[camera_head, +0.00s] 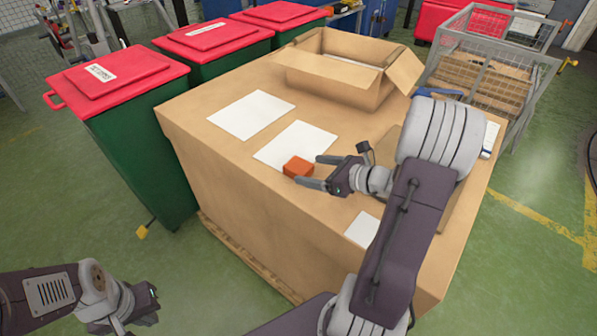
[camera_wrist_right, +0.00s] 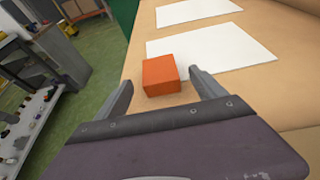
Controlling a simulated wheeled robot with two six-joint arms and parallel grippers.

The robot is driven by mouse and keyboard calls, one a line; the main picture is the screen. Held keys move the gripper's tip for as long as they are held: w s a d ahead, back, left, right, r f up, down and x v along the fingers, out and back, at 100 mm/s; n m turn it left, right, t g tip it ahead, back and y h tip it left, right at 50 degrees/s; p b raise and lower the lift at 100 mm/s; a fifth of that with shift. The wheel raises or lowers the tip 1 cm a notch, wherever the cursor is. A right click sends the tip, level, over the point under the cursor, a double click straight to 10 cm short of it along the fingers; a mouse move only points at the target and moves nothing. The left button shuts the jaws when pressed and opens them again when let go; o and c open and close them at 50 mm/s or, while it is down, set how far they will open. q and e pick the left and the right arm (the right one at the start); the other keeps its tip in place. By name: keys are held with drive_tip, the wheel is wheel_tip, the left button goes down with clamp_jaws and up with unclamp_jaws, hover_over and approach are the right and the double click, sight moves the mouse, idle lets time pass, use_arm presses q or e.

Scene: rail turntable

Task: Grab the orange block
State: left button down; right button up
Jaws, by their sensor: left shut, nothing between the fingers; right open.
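The orange block (camera_head: 297,167) lies on the large cardboard-coloured box top, at the near corner of a white sheet (camera_head: 300,140). My right gripper (camera_head: 317,171) is open, its two fingers pointing left toward the block, one at either side of its near end. In the right wrist view the block (camera_wrist_right: 160,76) shows ahead of the open fingers, between their lines; whether they reach past its near face I cannot tell. My left gripper (camera_head: 150,305) is low at the bottom left, away from the box, shut and empty.
The big box (camera_head: 240,185) stands on a pallet and carries an open carton (camera_head: 335,85) at the back and more white sheets (camera_head: 252,113). Green bins with red lids (camera_head: 110,80) stand along its left side. A wire cage (camera_head: 490,75) is at the back right.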

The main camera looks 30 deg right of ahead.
sight(301, 166)
drive_tip(key=x, duration=0.6)
drive_tip(key=shift+r+b, duration=0.15)
drive_tip(key=shift+b, duration=0.2)
drive_tip(key=shift+s+r, duration=0.1)
drive_tip(key=shift+s, duration=0.05)
drive_tip(key=c, duration=1.5)
